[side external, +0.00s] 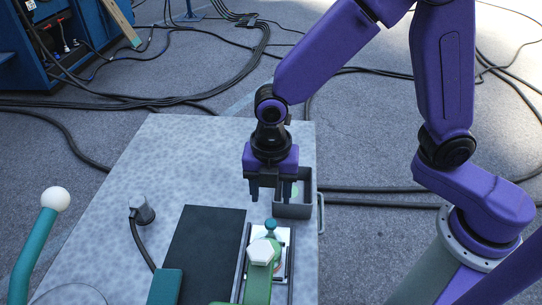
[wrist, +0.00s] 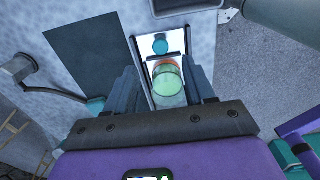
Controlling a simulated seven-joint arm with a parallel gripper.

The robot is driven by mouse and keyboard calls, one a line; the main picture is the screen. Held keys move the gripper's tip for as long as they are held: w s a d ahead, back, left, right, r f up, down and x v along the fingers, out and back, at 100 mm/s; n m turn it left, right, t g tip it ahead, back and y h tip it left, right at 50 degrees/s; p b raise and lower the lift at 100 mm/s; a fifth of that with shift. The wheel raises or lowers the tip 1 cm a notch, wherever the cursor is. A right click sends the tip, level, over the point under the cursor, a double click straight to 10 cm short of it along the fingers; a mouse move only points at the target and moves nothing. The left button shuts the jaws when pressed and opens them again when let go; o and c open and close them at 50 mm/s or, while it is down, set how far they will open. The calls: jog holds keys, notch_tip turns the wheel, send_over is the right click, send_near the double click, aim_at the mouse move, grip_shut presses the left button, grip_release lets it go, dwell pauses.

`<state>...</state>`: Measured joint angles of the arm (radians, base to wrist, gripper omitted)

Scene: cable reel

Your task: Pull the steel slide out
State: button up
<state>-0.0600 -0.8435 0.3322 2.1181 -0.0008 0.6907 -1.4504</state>
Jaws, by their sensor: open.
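The steel slide (side external: 286,239) is a bright plate between dark rails at the table's front. A small teal knob (side external: 270,226) stands at its far end. A green arm with a white hexagonal knob (side external: 261,251) covers part of the slide. My gripper (side external: 268,196) is open, pointing down above and behind the teal knob, apart from it. In the wrist view, the slide (wrist: 176,44) and teal knob (wrist: 160,47) show beyond my open fingers (wrist: 162,75). A pale green round piece with an orange rim (wrist: 168,84) appears between the fingers; I cannot tell its height.
A grey open bin (side external: 293,207) stands close to the right of my gripper. A dark mat (side external: 203,245) lies left of the slide. A black plug with a cable (side external: 143,212) and a white-balled lever (side external: 55,199) are farther left. The back of the table is clear.

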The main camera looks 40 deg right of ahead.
notch_tip(320, 180, up, 9)
dwell(0.3)
jog(key=shift+r, duration=0.1)
jog(key=s+d+f+m, duration=0.2)
jog(key=s+d+m, duration=1.2)
jog(key=d, duration=0.6)
jog(key=shift+s, duration=1.2)
jog(key=shift+r, duration=0.1)
